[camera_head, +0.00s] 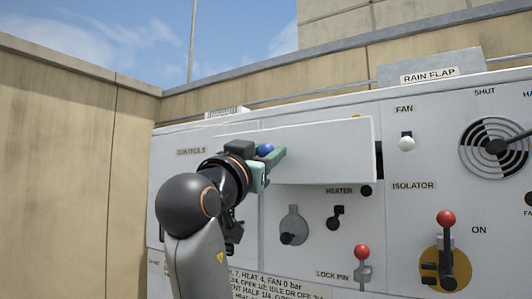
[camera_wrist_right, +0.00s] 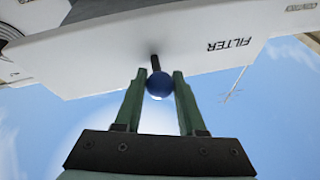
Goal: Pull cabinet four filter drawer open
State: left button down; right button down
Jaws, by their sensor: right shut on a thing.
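The filter drawer's white front (camera_head: 325,152) stands out from the cabinet face, with a dark gap beside its right edge. It also shows in the right wrist view (camera_wrist_right: 150,62), with the label FILTER upside down. A blue ball knob (camera_wrist_right: 159,84) on a short dark stem sticks out from this front. My right gripper (camera_wrist_right: 160,85) has its two green fingers closed on either side of the knob. In the head view my right gripper (camera_head: 270,162) is at the drawer front's left part, and the blue knob (camera_head: 265,149) shows at its fingers. My left gripper is out of view.
The cabinet face (camera_head: 425,165) carries a red-topped lock pin (camera_head: 362,252), a red-topped isolator lever (camera_head: 446,218), a heater knob (camera_head: 335,214) and a fan switch (camera_head: 406,143). A round vent (camera_head: 494,147) is at the right. A tan wall (camera_head: 60,150) stands at the left.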

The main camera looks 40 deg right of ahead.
jog(key=c, duration=0.5)
grip_release()
jog(key=b+v, duration=0.3)
jog(key=v, duration=0.9)
jog(key=shift+s+a+f+b, duration=0.1)
jog(key=shift+s+a+b, duration=0.1)
jog(key=shift+b, duration=0.15)
